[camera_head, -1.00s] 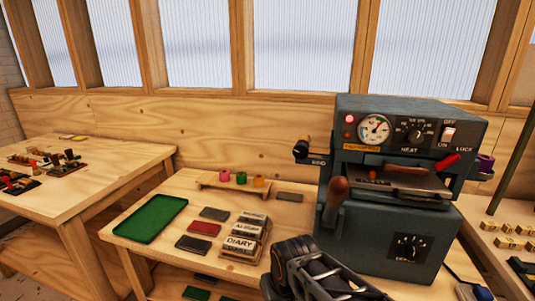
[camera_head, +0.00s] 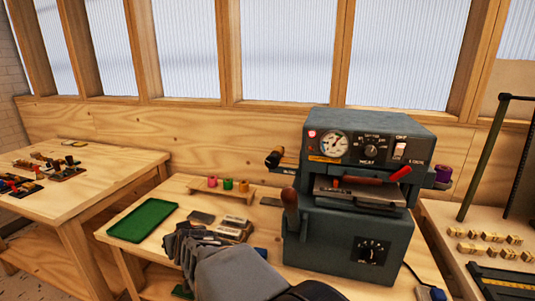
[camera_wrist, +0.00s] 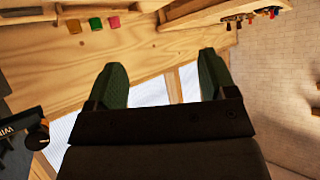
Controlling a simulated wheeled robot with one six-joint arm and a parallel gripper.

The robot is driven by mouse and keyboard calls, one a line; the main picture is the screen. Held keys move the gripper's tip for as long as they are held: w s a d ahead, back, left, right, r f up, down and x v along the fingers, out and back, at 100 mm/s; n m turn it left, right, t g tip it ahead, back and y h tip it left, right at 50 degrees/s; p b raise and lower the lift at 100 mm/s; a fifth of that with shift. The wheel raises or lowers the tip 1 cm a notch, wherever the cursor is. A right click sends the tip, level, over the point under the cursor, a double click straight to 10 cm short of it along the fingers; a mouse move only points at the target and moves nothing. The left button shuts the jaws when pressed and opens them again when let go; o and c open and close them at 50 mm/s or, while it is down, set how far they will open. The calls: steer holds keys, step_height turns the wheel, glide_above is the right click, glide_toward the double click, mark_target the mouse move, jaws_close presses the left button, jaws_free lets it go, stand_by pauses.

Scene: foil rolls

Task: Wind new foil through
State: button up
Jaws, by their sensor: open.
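The foil press (camera_head: 350,240) is a dark grey machine with a gauge, a heat dial and a red lever. Its winding knob (camera_head: 273,159) sticks out on the left side and also shows at the left of the wrist view (camera_wrist: 38,135). A purple spool (camera_head: 443,173) sits on its right side. A pink roll (camera_head: 212,182), a green roll (camera_head: 228,184) and an orange roll (camera_head: 244,186) stand on a small wooden rack (camera_head: 222,191). My gripper (camera_wrist: 163,75) is open and empty; my arm reaches over the bench left of the press, with its fingertips unclear in the head view.
A green tray (camera_head: 143,220) lies at the bench's left. Dark blocks and a type holder are partly hidden behind my arm. Another table (camera_head: 90,175) with stamps stands left. Brass type (camera_head: 485,240) lies on the right bench. Windows and a plywood wall are behind.

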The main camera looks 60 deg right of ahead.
steer(key=s+d+r+m+h+p, duration=0.2)
steer(key=d+r+m+h, duration=0.3)
steer(key=d, duration=0.7)
steer(key=m+g+h+p, duration=0.25)
steer(key=g+h, duration=0.25)
steer(key=h, duration=0.3)
glide_toward(272, 164)
steer(key=shift+m, duration=0.45)
steer(key=p+x, duration=0.1)
steer(key=x, duration=0.9)
steer(key=shift+w+d, duration=0.15)
steer(key=shift+d, duration=0.1)
steer(key=shift+x, duration=0.95)
